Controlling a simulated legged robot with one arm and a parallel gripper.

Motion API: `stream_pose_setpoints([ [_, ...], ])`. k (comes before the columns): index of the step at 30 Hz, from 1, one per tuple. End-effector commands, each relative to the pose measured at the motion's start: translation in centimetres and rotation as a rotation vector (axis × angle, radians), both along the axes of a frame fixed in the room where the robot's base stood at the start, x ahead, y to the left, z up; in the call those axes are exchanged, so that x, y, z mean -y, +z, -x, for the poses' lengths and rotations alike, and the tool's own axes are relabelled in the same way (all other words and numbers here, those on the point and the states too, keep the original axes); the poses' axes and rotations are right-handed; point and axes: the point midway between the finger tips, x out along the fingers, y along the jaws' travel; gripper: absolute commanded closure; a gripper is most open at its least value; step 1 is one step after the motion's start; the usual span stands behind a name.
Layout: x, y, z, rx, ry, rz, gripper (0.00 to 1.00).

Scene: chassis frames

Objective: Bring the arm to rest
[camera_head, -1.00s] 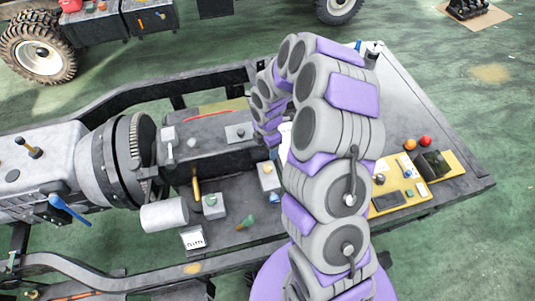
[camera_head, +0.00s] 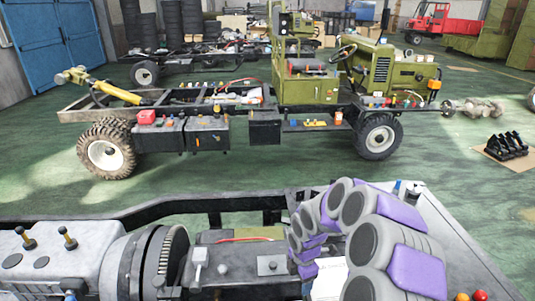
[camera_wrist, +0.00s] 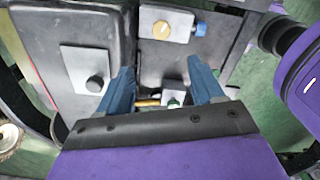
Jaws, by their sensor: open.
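My gripper (camera_wrist: 162,92) shows in the wrist view as two blue fingers spread apart with nothing between them. It is open and points down over the dark chassis box and a brass-coloured fitting. In the head view my grey and purple arm arches over the near chassis frame (camera_head: 235,203), and the gripper itself is hidden behind the arm links. A dark gearbox housing (camera_head: 236,262) lies under the arm's far end. I cannot tell the exact gap between the fingers and the parts below.
A grey engine block (camera_head: 50,262) with a toothed flywheel (camera_head: 172,255) lies at the left. Orange and red balls (camera_head: 480,295) sit at the lower right. Beyond is open green floor (camera_head: 240,178), then a green truck chassis (camera_head: 305,90). Black parts (camera_head: 505,146) lie on a board at right.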

Motion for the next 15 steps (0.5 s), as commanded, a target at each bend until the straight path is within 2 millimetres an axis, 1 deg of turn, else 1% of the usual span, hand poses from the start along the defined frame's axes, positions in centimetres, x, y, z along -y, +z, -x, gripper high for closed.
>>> stream_pose_setpoints([
  [2, -0.2, 0.7, 0.4, 0.000, -0.029, -0.002, 0.33],
  [5, -0.6, 2.4, 1.7, -0.007, -0.111, -0.005, 0.33],
  [8, -1.0, 4.9, 3.6, -0.009, -0.236, -0.006, 0.33],
  [9, -1.2, 5.9, 4.5, -0.013, -0.292, -0.006, 0.33],
  [14, -1.4, 9.2, 8.6, -0.034, -0.521, 0.007, 0.33],
  [15, -1.3, 10.0, 9.7, -0.037, -0.579, 0.012, 0.33],
])
